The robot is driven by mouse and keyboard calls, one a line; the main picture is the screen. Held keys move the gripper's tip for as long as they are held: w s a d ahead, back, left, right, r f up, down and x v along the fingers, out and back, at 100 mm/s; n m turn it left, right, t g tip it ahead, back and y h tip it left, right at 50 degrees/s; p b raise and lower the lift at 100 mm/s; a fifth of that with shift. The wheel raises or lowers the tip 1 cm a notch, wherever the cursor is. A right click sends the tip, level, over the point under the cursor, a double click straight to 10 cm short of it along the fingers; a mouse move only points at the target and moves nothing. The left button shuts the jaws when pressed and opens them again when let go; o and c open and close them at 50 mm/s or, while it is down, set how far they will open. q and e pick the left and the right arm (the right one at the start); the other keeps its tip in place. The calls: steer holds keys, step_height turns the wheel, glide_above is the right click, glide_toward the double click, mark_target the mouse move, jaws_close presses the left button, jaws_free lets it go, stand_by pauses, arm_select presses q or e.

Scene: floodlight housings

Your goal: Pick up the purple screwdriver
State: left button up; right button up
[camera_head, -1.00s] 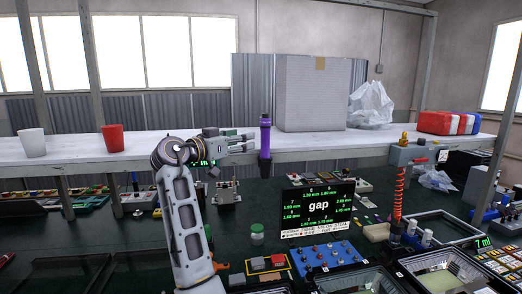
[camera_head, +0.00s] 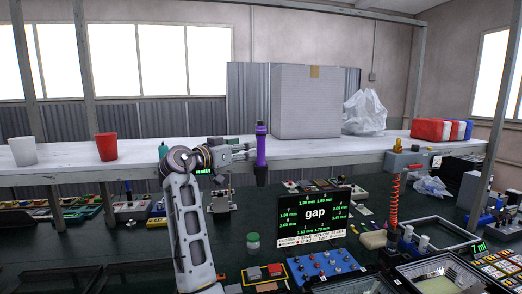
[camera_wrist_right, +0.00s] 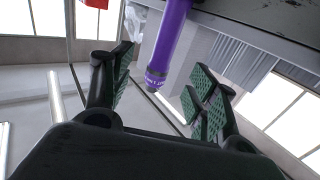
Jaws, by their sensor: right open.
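The purple screwdriver (camera_head: 261,146) stands upright at the front edge of the white shelf, with its dark lower end in front of that edge. Its purple handle (camera_wrist_right: 170,45) also shows in the right wrist view, with a lettered band near the end. My right gripper (camera_head: 247,152) is just left of the screwdriver in the head view. In the right wrist view its green-padded fingers (camera_wrist_right: 160,88) are open, with the handle's end in the gap between them. Whether a pad touches the handle I cannot tell. My left gripper is not in view.
The white shelf (camera_head: 75,165) carries a large grey box (camera_head: 305,102) behind the screwdriver, a white cup (camera_head: 22,152), a red cup (camera_head: 107,147) and a plastic bag (camera_head: 364,113). Below, a black display (camera_head: 315,215) and several parts trays crowd the dark bench.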

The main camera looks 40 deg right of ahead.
mark_target(258, 144)
steer(key=d, duration=0.3)
steer(key=shift+w+d+p, duration=0.3)
steer(key=shift+w, duration=0.05)
steer(key=shift+w+d, duration=0.1)
steer(key=shift+d, duration=0.55)
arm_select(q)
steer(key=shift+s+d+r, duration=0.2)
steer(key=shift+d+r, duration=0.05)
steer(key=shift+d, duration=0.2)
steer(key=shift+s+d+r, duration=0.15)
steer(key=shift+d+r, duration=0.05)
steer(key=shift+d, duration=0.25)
arm_select(e)
steer(key=shift+w+d, duration=0.1)
steer(key=shift+d, duration=0.05)
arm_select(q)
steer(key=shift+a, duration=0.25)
arm_select(e)
steer(key=shift+d, duration=0.1)
